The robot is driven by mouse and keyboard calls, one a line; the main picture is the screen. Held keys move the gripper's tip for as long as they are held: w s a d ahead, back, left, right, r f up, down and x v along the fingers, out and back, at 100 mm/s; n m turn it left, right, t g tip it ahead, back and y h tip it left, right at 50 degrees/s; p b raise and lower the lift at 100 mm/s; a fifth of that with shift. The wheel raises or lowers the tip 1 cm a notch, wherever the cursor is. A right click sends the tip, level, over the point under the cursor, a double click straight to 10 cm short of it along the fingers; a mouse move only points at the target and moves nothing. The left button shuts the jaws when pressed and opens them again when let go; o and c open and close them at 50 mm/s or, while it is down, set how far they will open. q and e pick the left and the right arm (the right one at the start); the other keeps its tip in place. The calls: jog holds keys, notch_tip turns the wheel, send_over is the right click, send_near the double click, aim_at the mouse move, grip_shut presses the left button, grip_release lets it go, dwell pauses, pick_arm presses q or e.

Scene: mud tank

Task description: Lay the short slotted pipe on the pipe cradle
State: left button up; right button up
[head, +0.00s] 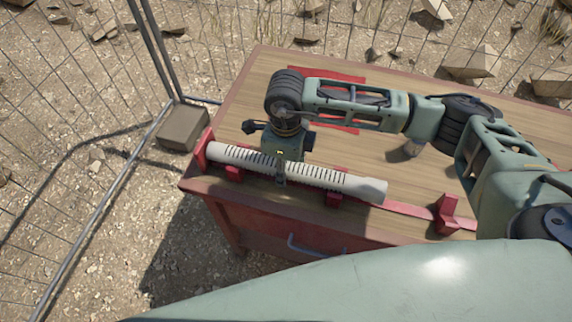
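The short slotted pipe (330,179) is pale grey-white, with dark slots along it and a plain wider right end. It lies lengthwise over the left part of the red pipe cradle (447,212), its left end close to the red end plate. My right gripper (281,172) points down on the pipe's middle, with a finger showing on its near side. It looks shut on the pipe; the far finger is hidden. I cannot tell whether the pipe rests fully on the supports or is slightly above them. My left gripper is not in view.
The cradle runs along the near edge of a wooden-topped table (400,180) with a drawer handle (305,248) below. A red flat piece (335,74) lies behind my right arm. Wire fencing stands left and behind.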

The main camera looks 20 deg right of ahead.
jog(key=shift+o, duration=0.2)
notch_tip(320, 180, up, 12)
dwell(0.5)
